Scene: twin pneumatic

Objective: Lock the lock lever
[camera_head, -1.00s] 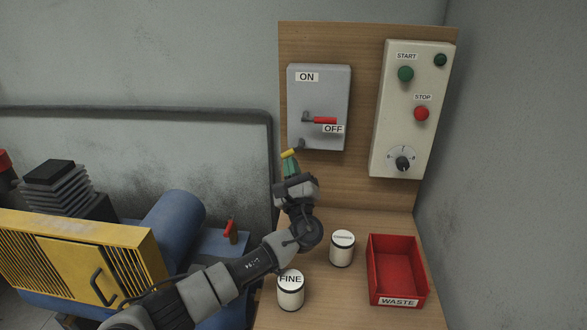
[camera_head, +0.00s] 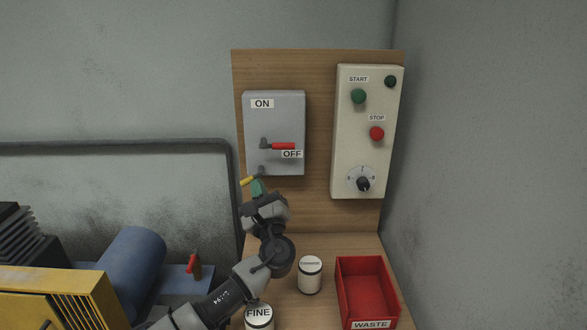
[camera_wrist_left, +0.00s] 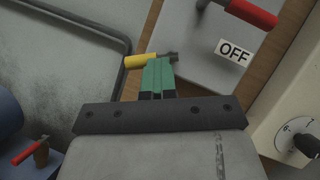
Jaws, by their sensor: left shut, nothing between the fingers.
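The lock lever has a yellow handle (camera_head: 247,181) and a dark pivot at the lower edge of the grey ON/OFF switch box (camera_head: 286,111). The handle slants down to the left from the pivot. My left gripper (camera_head: 257,187) is shut and empty, its green fingertips right at the lever. In the left wrist view the fingertips (camera_wrist_left: 157,76) lie just below the yellow handle (camera_wrist_left: 142,61) and its dark arm, overlapping them in the picture; I cannot tell whether they touch. The red switch handle (camera_head: 283,146) lies level beside the OFF label. My right gripper is not in view.
A control panel (camera_head: 351,106) with START, STOP and a dial is right of the box. Below stand a COARSE jar (camera_head: 310,279), a FINE jar (camera_head: 259,319) and a red WASTE bin (camera_head: 345,309). A red-handled valve (camera_head: 193,264) is at left.

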